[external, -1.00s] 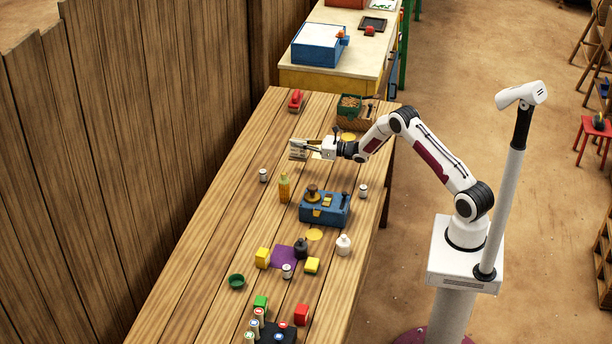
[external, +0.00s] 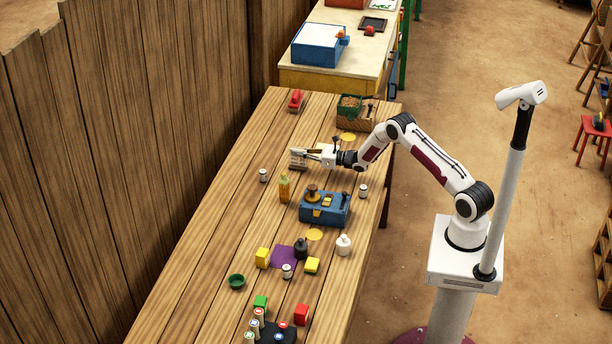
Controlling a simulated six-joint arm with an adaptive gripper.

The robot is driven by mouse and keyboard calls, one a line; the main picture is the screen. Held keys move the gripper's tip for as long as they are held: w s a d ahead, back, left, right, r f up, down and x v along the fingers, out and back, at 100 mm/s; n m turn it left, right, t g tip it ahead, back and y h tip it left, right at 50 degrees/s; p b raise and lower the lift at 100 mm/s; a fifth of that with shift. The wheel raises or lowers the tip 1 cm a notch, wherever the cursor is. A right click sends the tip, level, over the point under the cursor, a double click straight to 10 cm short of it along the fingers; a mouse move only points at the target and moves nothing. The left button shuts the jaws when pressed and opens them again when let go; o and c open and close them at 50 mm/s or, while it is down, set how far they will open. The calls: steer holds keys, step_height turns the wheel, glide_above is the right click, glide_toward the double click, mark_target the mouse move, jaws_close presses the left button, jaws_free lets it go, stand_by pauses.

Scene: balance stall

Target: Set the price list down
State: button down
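The price list, a small pale card with dark markings (external: 298,159), is at the far part of the wooden table, left of my gripper. My gripper (external: 309,154) is low over the table with its fingers pointing left at the card's right edge. The fingers are too small in this view to tell whether they grip the card or stand open around it. The card looks tilted up and close to the tabletop; whether its lower edge touches the wood is unclear.
A blue box (external: 325,208) and an orange bottle (external: 284,188) stand nearer on the table (external: 215,230). Small jars (external: 263,175) (external: 363,191) flank them. A green-and-wood crate (external: 356,112) and a red object (external: 296,100) are behind. The table left of the card is clear.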

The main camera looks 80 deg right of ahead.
steer(key=shift+f, duration=0.2)
steer(key=c, duration=2.7)
jaws_free()
steer(key=o, duration=0.5)
steer(key=shift+c, duration=0.2)
steer(key=shift+s, duration=0.15)
steer(key=shift+s+d+f, duration=0.1)
steer(key=shift+s+f, duration=0.1)
steer(key=shift+s, duration=1.7)
steer(key=shift+s+d+f, duration=0.1)
steer(key=shift+s+f, duration=0.1)
steer(key=shift+s, duration=1.65)
